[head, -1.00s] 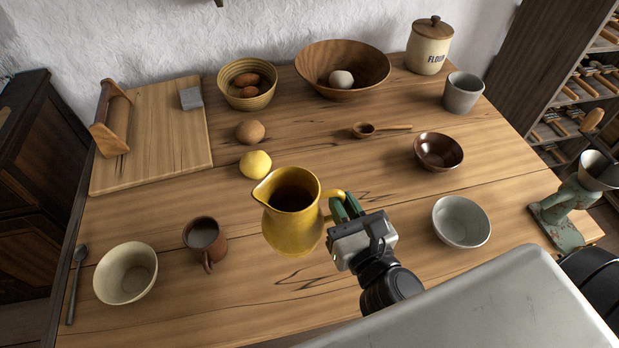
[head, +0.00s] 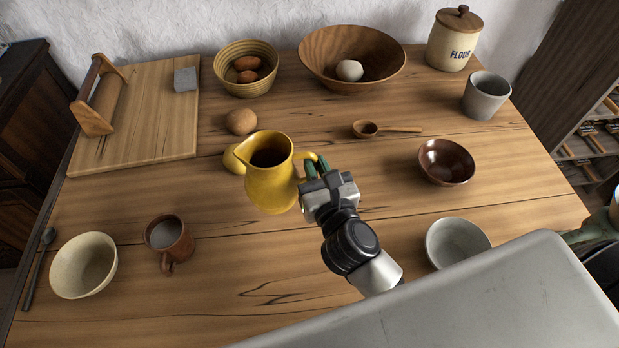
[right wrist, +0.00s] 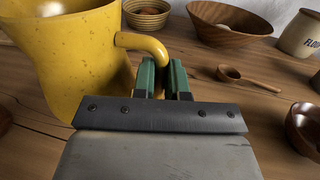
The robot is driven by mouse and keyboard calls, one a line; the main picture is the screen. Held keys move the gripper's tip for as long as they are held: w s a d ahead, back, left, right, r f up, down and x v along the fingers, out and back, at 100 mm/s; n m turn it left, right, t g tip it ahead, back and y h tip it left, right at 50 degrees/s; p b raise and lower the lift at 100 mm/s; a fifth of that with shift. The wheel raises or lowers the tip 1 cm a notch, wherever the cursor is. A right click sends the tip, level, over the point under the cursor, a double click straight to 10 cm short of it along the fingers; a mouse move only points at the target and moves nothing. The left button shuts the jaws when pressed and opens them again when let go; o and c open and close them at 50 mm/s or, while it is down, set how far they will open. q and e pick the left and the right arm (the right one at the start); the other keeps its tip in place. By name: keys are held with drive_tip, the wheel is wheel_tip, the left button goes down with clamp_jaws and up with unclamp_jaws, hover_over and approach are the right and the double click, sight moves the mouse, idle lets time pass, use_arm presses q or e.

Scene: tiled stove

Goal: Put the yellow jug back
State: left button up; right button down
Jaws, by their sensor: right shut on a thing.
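The yellow jug (head: 270,182) is upright near the middle of the table in the head view, its spout to the left and its handle to the right. I cannot tell whether its base touches the wood. My right gripper (head: 316,166) is shut on the jug's handle. In the right wrist view the green fingers (right wrist: 163,80) close around the lower part of the handle, and the jug's body (right wrist: 75,55) fills the upper left.
A brown mug (head: 168,240) and cream bowl (head: 84,265) stand at front left. A round brown item (head: 241,121), wooden spoon (head: 388,129), dark bowl (head: 446,163) and pale bowl (head: 457,243) lie around the jug.

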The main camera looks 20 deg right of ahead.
drive_tip(key=shift+w+a+f, duration=0.15)
drive_tip(key=shift+w+f, duration=0.05)
drive_tip(key=shift+w, duration=0.2)
drive_tip(key=shift+w+a+f, duration=0.1)
drive_tip(key=shift+w+f, duration=0.05)
drive_tip(key=shift+w, duration=0.25)
drive_tip(key=shift+f+b, duration=1)
drive_tip(key=shift+f, duration=1.05)
drive_tip(key=shift+f, duration=0.15)
drive_tip(key=c, duration=1.1)
unclamp_jaws()
drive_tip(key=shift+c, duration=0.2)
